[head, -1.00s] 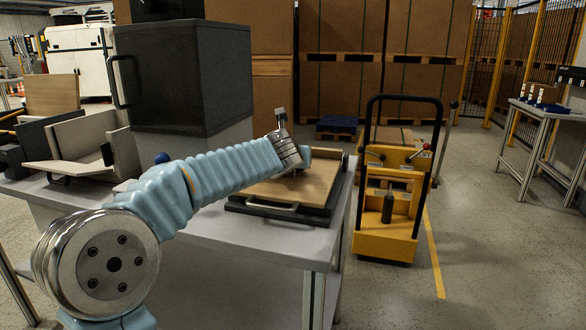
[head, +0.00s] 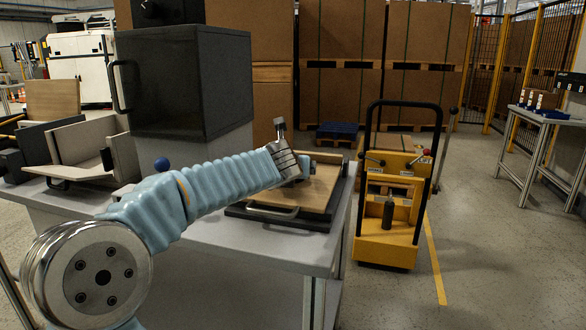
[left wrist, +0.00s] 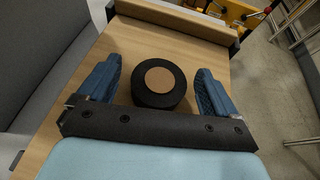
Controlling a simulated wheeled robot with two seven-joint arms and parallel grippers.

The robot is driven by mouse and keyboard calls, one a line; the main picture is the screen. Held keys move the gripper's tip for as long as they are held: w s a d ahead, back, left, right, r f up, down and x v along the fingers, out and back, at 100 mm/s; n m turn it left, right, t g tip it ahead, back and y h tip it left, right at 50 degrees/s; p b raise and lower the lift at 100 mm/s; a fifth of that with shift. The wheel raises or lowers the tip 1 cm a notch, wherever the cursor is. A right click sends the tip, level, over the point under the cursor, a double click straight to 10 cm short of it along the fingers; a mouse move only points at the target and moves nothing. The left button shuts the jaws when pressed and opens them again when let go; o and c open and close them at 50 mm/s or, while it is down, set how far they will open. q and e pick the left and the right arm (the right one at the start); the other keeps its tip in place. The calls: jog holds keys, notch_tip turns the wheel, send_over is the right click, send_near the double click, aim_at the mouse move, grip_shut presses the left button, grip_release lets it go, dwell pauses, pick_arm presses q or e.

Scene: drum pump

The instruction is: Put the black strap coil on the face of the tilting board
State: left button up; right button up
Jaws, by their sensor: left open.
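The tilting board (head: 315,194) is a light wood panel on a dark base on the grey table, with a metal handle at its near edge. It fills the middle of the left wrist view (left wrist: 112,30). The black strap coil (left wrist: 142,97) is a thick black ring with a tan round centre. It shows over the board's wood face, between my left fingers. My left gripper (left wrist: 158,75) is open, one finger on each side of the coil, with small gaps. In the head view my left gripper (head: 297,166) is low over the board and hides the coil. My right gripper is not seen.
A raised wood strip (left wrist: 180,17) runs along the board's far edge. A black box with a handle (head: 190,85) stands left of the board, with beige angled trays (head: 90,150) further left. A yellow cart (head: 388,225) stands on the floor right of the table.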

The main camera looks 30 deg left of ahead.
pick_arm(q)
jog(key=v, duration=1)
jog(key=shift+s, duration=0.15)
jog(key=shift+s+d+r, duration=0.2)
jog(key=shift+s, duration=0.2)
